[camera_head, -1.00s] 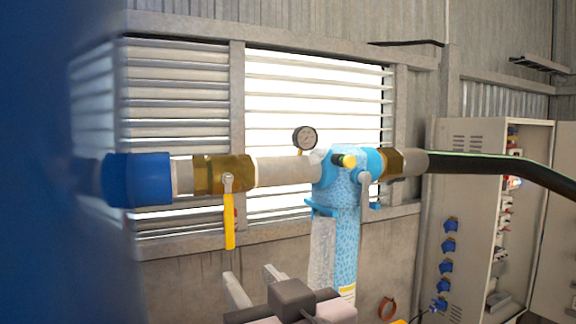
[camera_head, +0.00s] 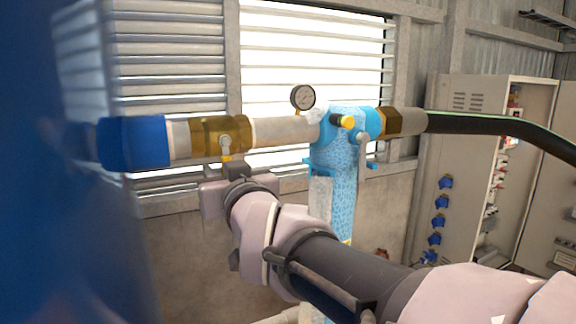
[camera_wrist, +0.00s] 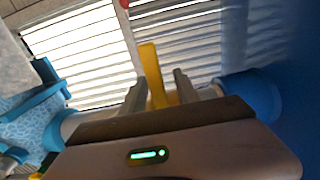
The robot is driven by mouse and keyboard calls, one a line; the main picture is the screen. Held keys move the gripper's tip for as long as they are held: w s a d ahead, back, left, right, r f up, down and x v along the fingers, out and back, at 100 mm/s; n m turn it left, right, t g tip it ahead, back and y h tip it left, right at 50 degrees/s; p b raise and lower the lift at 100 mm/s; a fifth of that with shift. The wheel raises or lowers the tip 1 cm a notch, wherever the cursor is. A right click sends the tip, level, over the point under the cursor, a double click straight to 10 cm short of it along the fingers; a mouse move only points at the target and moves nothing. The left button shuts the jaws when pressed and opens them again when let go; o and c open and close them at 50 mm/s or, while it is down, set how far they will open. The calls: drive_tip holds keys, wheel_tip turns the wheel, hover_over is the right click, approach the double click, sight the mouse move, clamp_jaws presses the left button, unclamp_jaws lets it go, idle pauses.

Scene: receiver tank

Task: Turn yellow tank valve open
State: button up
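The yellow valve handle (camera_head: 226,151) hangs down from the brass valve body (camera_head: 218,136) on the horizontal pipe. In the head view my wrist and gripper (camera_head: 232,168) hide most of the handle. In the wrist view the yellow handle (camera_wrist: 153,70) stands between the two fingers of my gripper (camera_wrist: 159,77). The fingers are apart, one on each side of the handle, with gaps visible. I cannot tell how deep the handle sits between them.
A blue pipe collar (camera_head: 135,143) and a large blurred blue surface (camera_head: 50,200) are at the left. The light-blue filter housing (camera_head: 340,165) and a pressure gauge (camera_head: 303,97) stand right of the valve. A grey electrical cabinet (camera_head: 465,170) is farther right.

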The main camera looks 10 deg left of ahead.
drive_tip(key=shift+w, duration=0.1)
drive_tip(key=c, duration=0.3)
clamp_jaws()
drive_tip(key=shift+f, duration=0.1)
idle(1.0)
